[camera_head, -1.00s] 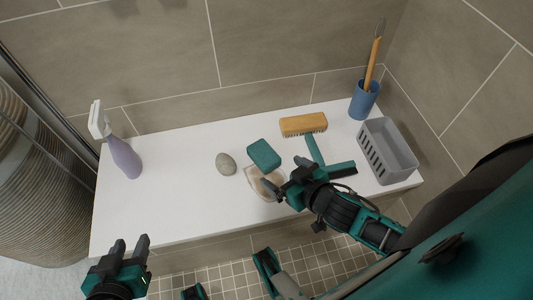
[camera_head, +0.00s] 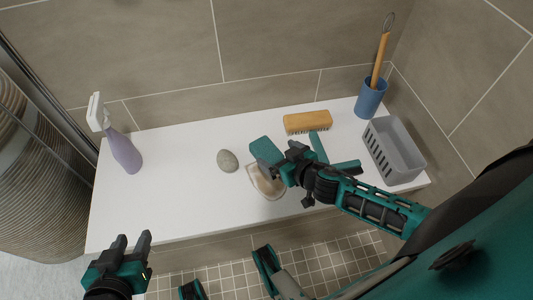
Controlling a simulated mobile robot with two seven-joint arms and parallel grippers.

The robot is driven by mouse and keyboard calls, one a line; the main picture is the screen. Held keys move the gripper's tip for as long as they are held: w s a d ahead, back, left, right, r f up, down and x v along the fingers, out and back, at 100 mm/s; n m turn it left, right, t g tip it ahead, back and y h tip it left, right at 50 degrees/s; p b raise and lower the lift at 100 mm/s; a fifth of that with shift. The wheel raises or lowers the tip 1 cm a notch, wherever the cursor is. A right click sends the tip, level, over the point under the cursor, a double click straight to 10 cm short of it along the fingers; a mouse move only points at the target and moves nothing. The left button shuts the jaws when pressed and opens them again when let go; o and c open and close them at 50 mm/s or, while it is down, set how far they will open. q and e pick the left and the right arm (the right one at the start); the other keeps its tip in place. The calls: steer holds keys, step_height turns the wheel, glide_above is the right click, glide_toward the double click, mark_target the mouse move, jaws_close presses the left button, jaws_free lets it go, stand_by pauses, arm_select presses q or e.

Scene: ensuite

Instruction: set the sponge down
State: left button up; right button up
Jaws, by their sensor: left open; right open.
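I cannot tell whether the fingers touch the sponge. My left gripper (camera_head: 131,244) is open and empty, off the front left edge of the bench.
On the white bench (camera_head: 190,205) stand a lilac spray bottle (camera_head: 125,150), a grey stone (camera_head: 227,161), a wooden brush (camera_head: 307,122), a teal squeegee (camera_head: 345,167), a blue cup (camera_head: 370,98) with a long wooden-handled tool and a grey basket (camera_head: 395,150). The bench's left part is mostly clear.

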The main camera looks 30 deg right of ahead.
mark_target(267, 150)
steer(key=x, duration=0.2)
steer(key=b+x, duration=0.1)
steer(key=shift+w+a+f, duration=0.15)
steer(key=shift+a+f, duration=0.15)
steer(key=shift+f, duration=0.1)
steer(key=shift+w+f+b, duration=0.15)
steer(key=shift+w+b, duration=0.15)
steer(key=shift+b, duration=0.05)
steer(key=shift+w+a+f, duration=0.1)
steer(key=shift+w, duration=0.15)
steer(key=c, duration=1.1)
arm_select(q)
steer(key=shift+w+d+f, duration=0.15)
steer(key=shift+d+f, duration=0.15)
steer(key=shift+f, duration=0.2)
